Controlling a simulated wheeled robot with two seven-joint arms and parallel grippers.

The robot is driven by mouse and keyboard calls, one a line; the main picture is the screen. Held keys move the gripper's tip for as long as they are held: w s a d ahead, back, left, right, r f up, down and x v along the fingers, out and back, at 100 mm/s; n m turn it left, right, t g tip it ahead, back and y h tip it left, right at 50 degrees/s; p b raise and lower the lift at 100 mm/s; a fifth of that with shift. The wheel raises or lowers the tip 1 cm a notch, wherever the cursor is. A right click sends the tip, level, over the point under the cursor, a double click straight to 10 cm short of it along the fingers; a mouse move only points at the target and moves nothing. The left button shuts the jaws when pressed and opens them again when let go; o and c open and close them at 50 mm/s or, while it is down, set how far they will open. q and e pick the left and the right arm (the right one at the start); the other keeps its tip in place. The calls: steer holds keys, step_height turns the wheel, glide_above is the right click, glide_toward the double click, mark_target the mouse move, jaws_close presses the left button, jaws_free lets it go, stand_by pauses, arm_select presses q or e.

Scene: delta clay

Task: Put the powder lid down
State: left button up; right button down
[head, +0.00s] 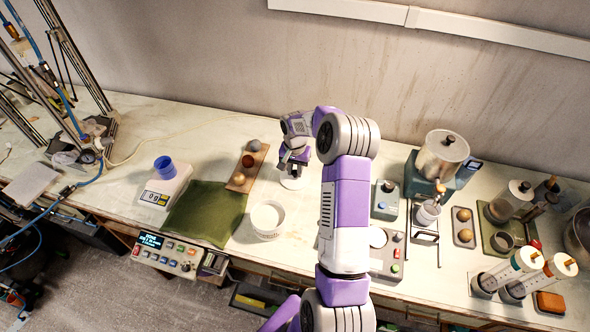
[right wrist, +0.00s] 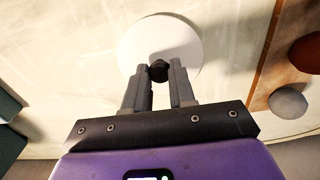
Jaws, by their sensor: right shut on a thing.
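The powder lid is a white round disc (right wrist: 160,40) with a small black knob (right wrist: 159,70). My right gripper (head: 290,168) is shut on the knob, with one finger on each side, as the right wrist view (right wrist: 160,76) shows. In the head view the lid (head: 294,183) is level under the gripper, at or just above the bench; I cannot tell whether it touches. An open white tub (head: 267,232) stands nearer the front, left of the lid and apart from it. My left gripper is not in view.
A wooden strip (head: 239,183) with several balls lies left of the lid. A green cloth (head: 205,212) and a scale with a blue cup (head: 165,163) are further left. A dark green device (head: 386,198) stands to the right. Bare bench surrounds the lid.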

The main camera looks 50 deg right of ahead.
mark_target(295, 172)
steer(key=shift+f, duration=0.1)
steer(key=shift+f, duration=0.1)
steer(key=c, duration=0.9)
jaws_free()
steer(key=shift+c, duration=0.2)
step_height(295, 172, up, 12)
steer(key=shift+p, duration=0.35)
